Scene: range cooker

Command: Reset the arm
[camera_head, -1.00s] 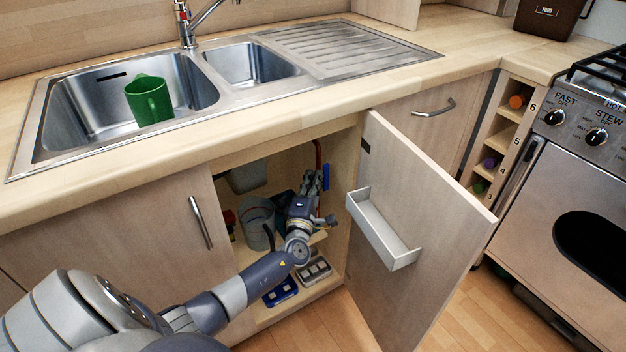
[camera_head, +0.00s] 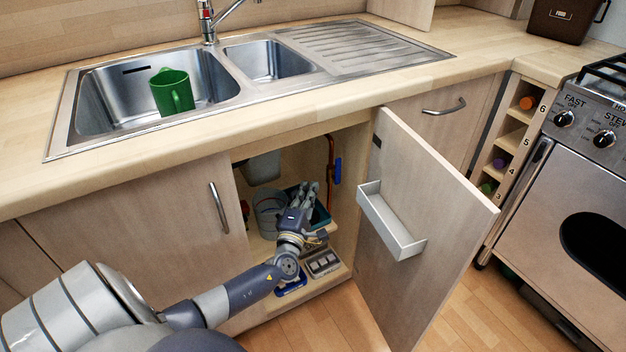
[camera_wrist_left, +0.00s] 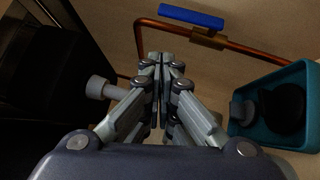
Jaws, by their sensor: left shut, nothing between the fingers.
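My left arm comes in from the lower left in the head view, and my left gripper (camera_head: 306,192) is inside the open cupboard under the sink. In the left wrist view its fingers (camera_wrist_left: 163,62) are together and empty. They point toward the back wall with the copper pipe (camera_wrist_left: 255,51) and its blue handle (camera_wrist_left: 191,17). A teal container (camera_wrist_left: 275,110) with dark and grey items in it is to the right of the fingers, and its rim shows partly behind the gripper in the head view. My right gripper is in neither view.
The cupboard door (camera_head: 420,200) stands open on the right with a white door shelf (camera_head: 390,225). A grey bucket (camera_head: 268,212) is left of the gripper. A divided tray (camera_head: 322,263) lies on the cupboard floor. A green mug (camera_head: 172,92) is in the sink above.

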